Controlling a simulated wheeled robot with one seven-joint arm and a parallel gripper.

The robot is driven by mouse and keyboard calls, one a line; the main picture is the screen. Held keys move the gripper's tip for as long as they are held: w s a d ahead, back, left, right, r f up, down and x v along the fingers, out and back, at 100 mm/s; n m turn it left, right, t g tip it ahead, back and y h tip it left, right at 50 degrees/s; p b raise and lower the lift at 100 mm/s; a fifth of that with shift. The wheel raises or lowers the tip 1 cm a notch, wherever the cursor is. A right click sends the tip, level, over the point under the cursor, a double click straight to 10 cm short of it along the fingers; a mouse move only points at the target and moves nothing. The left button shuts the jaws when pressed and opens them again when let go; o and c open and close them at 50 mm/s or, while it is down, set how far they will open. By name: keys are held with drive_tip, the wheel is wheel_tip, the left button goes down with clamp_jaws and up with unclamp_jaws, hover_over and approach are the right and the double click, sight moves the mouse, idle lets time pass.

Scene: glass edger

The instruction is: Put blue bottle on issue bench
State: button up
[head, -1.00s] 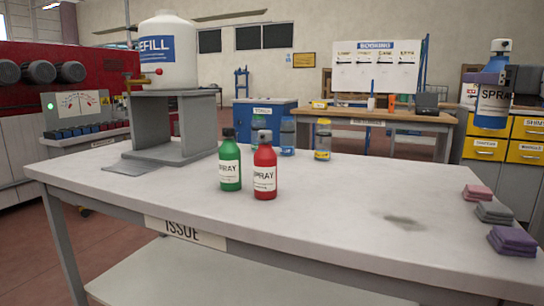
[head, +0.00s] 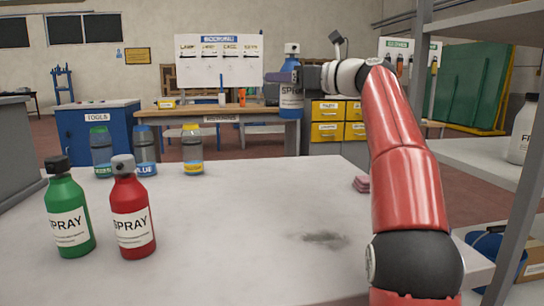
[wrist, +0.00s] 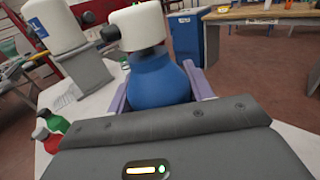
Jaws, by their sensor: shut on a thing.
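The blue bottle (head: 291,92), with a white spray label and a white and dark cap, is held upright above the far part of the issue bench (head: 225,235). My gripper (head: 281,77) is shut on it near its top. The bench's front edge is out of the head view now.
A green bottle (head: 69,215) and a red bottle (head: 132,215) stand at the bench's left. Clear containers, one with a yellow lid (head: 193,150), stand farther back. Pink cloths (head: 361,184) lie near the right edge. The bench's middle is bare except a dark smudge. A shelf rack (head: 500,150) stands right.

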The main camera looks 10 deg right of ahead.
wheel_tip(320, 180, down, 18)
drive_tip(key=b, duration=0.7)
drive_tip(key=shift+f, duration=0.1)
drive_tip(key=shift+f, duration=0.15)
drive_tip(key=o, duration=1.2)
drive_tip(key=v, duration=1.2)
drive_tip(key=shift+s, duration=0.1)
